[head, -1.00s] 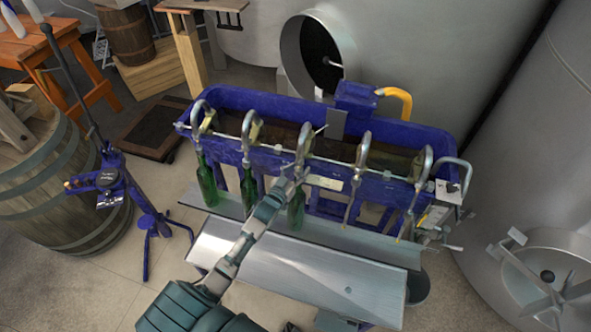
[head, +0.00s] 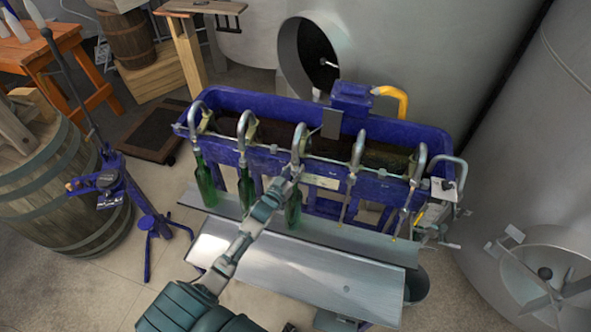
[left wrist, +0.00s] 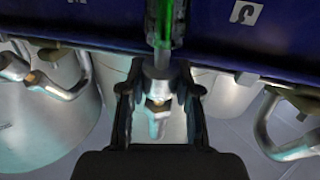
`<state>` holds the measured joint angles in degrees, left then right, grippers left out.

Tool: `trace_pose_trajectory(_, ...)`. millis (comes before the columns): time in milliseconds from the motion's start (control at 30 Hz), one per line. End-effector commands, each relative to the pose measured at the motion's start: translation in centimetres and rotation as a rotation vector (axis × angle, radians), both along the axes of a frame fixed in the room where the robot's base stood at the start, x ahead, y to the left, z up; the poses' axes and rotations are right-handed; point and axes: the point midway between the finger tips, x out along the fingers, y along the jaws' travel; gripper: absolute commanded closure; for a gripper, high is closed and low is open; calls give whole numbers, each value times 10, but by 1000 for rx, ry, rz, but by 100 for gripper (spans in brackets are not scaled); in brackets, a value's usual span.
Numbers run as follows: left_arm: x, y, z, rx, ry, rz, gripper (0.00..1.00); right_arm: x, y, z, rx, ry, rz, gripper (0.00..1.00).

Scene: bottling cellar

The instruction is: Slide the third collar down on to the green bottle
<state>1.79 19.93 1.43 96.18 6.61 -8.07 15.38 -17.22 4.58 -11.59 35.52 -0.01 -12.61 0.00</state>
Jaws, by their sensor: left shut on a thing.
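The third green bottle (head: 293,212) stands upright under the middle spout (head: 299,140) of the blue filler. My left gripper (head: 290,174) is at the spout's lower end, just above the bottle, and covers the bottle's top in the head view. In the left wrist view my left gripper (left wrist: 158,82) has a finger on each side of the metal collar (left wrist: 157,97) and is shut on it. The green bottle (left wrist: 177,22) shows at the top of that view, in line with the collar. Whether the collar touches the bottle is unclear. My right gripper is not in view.
Two more green bottles, the first (head: 204,185) and the second (head: 246,190), stand under the spouts to the left. The two right spouts have no bottles. A metal shelf (head: 290,272) lies in front of the blue trough (head: 439,143).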

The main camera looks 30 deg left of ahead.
Motion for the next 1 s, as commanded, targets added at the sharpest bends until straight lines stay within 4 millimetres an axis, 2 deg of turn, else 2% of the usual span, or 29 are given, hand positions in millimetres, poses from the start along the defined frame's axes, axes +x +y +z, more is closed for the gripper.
trace_pose_trajectory(200,-4,-4,-25,-5,2,-5,79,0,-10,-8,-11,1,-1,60)
trace_pose_trajectory(467,-4,-4,-26,-3,3,-3,79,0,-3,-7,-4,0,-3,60)
trace_pose_trajectory(500,-4,-4,-26,-3,3,-3,58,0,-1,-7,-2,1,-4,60)
trace_pose_trajectory(567,-4,-3,-25,-3,3,-3,43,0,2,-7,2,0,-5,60)
trace_pose_trajectory(767,-4,-4,-25,-2,1,-4,41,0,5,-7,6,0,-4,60)
trace_pose_trajectory(867,-5,-4,-24,-2,1,-4,41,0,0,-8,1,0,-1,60)
trace_pose_trajectory(1000,-16,-4,-26,-3,2,-4,41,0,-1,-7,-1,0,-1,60)
